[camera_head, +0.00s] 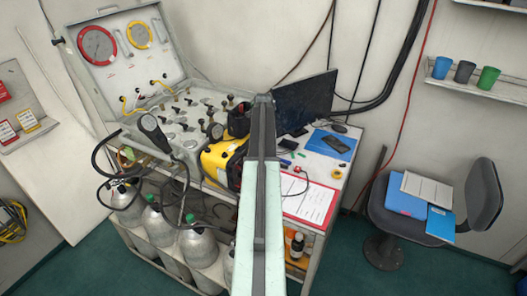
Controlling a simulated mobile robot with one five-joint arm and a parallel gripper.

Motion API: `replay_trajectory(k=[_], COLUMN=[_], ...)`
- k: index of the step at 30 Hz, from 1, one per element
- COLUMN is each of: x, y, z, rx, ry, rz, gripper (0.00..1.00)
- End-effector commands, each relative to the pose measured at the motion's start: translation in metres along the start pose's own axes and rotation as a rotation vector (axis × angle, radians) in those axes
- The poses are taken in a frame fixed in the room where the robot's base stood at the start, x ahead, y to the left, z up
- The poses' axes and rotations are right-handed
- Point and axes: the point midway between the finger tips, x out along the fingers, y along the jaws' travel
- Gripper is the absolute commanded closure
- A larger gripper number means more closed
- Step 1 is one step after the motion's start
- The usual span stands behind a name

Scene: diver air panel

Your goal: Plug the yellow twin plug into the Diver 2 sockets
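The air panel (190,122) is an open grey case on the table, with many dark knobs and fittings on its face. Its raised lid (120,60) carries a large red-rimmed gauge (97,45) and a smaller yellow-rimmed gauge (139,34). Two short yellow leads show low on the lid, a left one (124,106) and a right one (161,79). I cannot tell whether either bears the twin plug, and the Diver 2 sockets cannot be made out at this size. My arm rises through the middle of the view, but my gripper does not show.
A yellow and black device (220,160) stands right of the panel, partly behind my arm. Grey cylinders (160,225) and black hoses crowd the table's front left. A monitor (304,101), red clipboard (308,203) and tape roll (337,173) are right. A chair (484,195) stands beyond.

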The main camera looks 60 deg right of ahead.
Motion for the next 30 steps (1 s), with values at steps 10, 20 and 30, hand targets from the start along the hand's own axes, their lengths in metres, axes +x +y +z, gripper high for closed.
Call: replay_trajectory(k=[10,20,30], x=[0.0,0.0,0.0], y=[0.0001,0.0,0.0], z=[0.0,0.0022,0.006], rx=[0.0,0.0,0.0], ry=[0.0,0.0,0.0], rz=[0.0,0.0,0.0], gripper=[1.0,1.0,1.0])
